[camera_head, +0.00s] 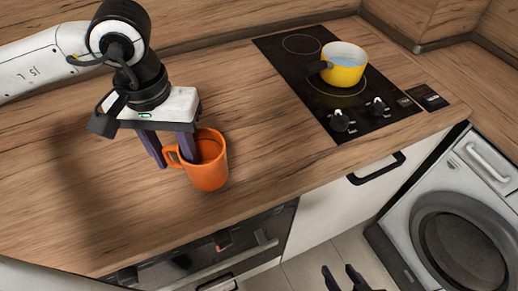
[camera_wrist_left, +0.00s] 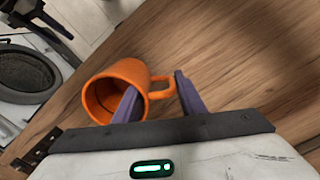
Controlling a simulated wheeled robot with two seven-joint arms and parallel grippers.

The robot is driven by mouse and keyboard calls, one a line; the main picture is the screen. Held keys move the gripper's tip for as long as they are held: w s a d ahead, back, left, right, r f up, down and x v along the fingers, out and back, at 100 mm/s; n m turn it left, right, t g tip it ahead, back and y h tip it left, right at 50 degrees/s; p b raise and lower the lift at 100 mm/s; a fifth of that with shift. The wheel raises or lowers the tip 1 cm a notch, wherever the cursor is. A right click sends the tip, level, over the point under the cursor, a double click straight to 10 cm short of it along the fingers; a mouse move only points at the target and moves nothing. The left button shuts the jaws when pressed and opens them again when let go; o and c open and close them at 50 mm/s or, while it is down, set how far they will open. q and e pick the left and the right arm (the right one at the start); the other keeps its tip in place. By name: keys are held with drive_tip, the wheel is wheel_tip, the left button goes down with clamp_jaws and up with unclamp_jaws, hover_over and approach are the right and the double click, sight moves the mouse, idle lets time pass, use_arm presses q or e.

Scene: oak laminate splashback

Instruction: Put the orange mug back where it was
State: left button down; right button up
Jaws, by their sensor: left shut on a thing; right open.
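The orange mug (camera_head: 210,173) is at the front part of the wooden counter, left of the hob, with its open top up and its handle to the left. My left gripper (camera_head: 171,157) reaches down to it and is shut on its handle side. In the left wrist view one finger is inside the mug (camera_wrist_left: 99,99) and the other is outside, past the handle. I cannot tell whether the mug's base touches the counter. My right gripper (camera_head: 345,277) is open and empty at the bottom of the head view, in front of the cabinets.
A yellow pot (camera_head: 344,68) stands on the black hob (camera_head: 318,100) at the back right. The counter (camera_head: 245,115) is clear between mug and hob. The oven (camera_head: 225,243) is below the counter's front edge, and a washing machine (camera_head: 445,225) stands at right.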

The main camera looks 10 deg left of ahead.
sight(216, 172)
use_arm(q)
drive_tip(key=d+n, duration=0.1)
drive_tip(key=w+d+r+n+b, duration=0.1)
drive_tip(key=n, duration=0.1)
drive_tip(key=shift+d, duration=0.1)
drive_tip(key=d+r+n+b, duration=0.1)
drive_tip(key=n, duration=0.2)
drive_tip(key=d+r+n+b, duration=0.1)
drive_tip(key=d+r+n, duration=0.1)
drive_tip(key=n, duration=0.1)
drive_tip(key=d+r+n+b, duration=0.1)
drive_tip(key=n, duration=0.2)
drive_tip(key=shift+s+d+r+n+b, duration=0.15)
drive_tip(key=shift+s+r+n+b, duration=0.15)
drive_tip(key=shift+n, duration=0.1)
drive_tip(key=f, duration=0.3)
drive_tip(key=f+n, duration=0.1)
drive_tip(key=f, duration=0.2)
drive_tip(key=f+n, duration=0.1)
drive_tip(key=f, duration=0.2)
drive_tip(key=shift+s+d, duration=0.2)
drive_tip(key=shift+d, duration=0.15)
